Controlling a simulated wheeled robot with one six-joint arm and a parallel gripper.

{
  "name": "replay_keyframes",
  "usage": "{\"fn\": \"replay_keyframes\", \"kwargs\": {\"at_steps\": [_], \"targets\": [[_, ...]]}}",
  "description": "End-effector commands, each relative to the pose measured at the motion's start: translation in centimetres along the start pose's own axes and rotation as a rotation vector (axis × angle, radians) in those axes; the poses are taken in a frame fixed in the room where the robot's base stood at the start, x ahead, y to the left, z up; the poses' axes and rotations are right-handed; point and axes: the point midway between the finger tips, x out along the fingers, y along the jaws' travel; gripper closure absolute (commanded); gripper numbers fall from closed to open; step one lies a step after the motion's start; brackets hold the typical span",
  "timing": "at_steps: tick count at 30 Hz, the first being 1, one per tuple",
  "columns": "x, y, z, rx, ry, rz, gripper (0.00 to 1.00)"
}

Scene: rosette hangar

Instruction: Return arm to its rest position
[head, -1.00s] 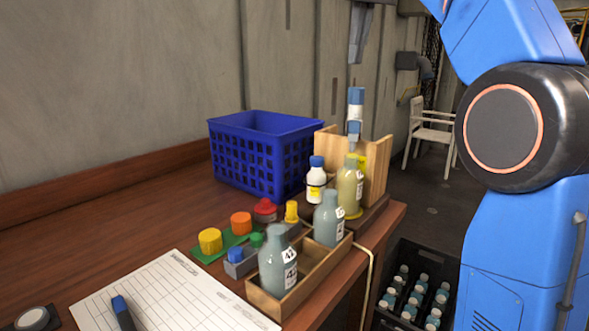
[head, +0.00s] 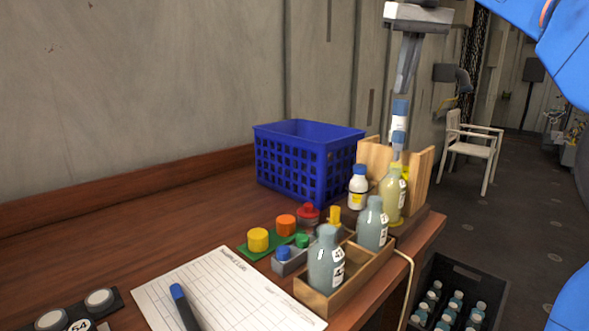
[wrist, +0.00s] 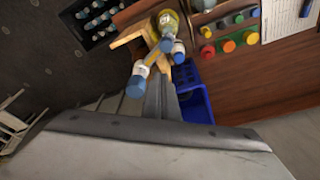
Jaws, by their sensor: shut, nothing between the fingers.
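My gripper (head: 406,80) hangs with its fingers pointing down, shut and empty, in the upper right of the head view. My blue arm shows only at the right edge of the head view.
A blue crate (head: 305,168) stands against the wall. Grey bottles sit in a wooden tray (head: 350,285) near colored caps and a paper sheet (head: 225,290). A black crate of bottles (head: 440,265) is on the floor beside the table. A white chair (head: 475,155) stands behind.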

Motion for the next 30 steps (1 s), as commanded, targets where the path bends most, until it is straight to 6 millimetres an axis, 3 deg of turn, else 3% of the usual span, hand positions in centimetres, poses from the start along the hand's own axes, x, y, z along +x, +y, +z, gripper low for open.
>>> {"fn": "replay_keyframes", "kwargs": {"at_steps": [5,14,23,30], "targets": [[2.3,0.3,3.4,0.026,0.019,0.007,1.0],[8.8,0.5,10.8,0.077,0.061,0.023,1.0],[17.7,0.4,20.1,0.128,0.106,0.041,1.0],[26.2,0.0,28.4,0.167,0.142,0.055,1.0]]}}
